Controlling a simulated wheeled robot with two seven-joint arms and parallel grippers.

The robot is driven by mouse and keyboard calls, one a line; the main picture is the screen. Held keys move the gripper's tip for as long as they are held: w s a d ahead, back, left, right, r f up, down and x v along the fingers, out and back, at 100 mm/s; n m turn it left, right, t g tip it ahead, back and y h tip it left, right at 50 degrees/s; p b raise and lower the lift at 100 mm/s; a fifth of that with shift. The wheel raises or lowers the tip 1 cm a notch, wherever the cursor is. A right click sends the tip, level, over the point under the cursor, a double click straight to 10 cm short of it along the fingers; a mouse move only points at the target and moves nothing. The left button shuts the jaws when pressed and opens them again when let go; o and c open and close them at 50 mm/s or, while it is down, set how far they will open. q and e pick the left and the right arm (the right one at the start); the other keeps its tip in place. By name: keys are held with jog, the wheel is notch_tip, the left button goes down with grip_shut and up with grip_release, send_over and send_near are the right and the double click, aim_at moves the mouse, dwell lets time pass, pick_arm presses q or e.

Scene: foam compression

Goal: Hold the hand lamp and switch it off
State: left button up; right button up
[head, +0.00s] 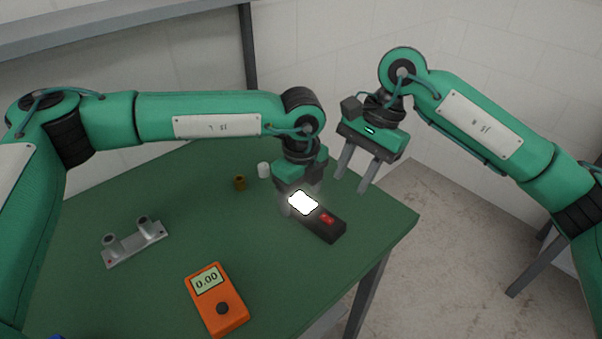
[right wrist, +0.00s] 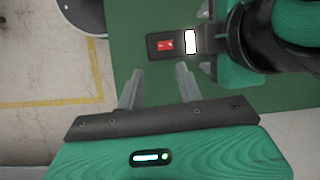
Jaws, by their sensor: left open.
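The hand lamp (head: 323,225) is a dark, flat bar lying on the green table near its right edge. Its white panel (head: 303,203) glows, and a red switch (head: 327,218) sits on its top. My left gripper (head: 301,194) points down at the lamp's lit end, its jaws open around or just beside it; its fingertips are partly hidden. In the right wrist view, the lamp (right wrist: 154,46) and red switch (right wrist: 165,43) lie beyond my right fingers. My right gripper (head: 356,172) is open and empty, above and to the right of the lamp.
An orange meter (head: 227,318) reading 0.00 lies at the front of the green table (head: 170,290). A grey bracket (head: 135,247) with two posts is at left. The table's right edge is close to the lamp.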

pick_arm(q)
jog(key=shift+f, duration=1.25)
jog(key=c, duration=1.2)
pick_arm(e)
jog(key=shift+d+f, duration=0.1)
jog(key=c, duration=0.7)
jog(key=shift+s+d+f+n+t+y, duration=0.1)
jog(key=shift+d+f+n+t+y, duration=0.1)
jog(key=shift+n+t, duration=0.3)
jog(key=shift+s+d+f+n+t+y, duration=0.1)
jog(key=shift+d+n+t, duration=0.05)
jog(key=shift+n+t, duration=0.3)
grip_shut()
jog(key=s+d+r+n+t+y, duration=0.2)
jog(key=s+n+t, duration=0.5)
jog(key=n, duration=0.8)
jog(key=shift+s+r+y, duration=0.35)
jog(key=shift+s+y, duration=0.1)
jog(key=shift+y, duration=0.45)
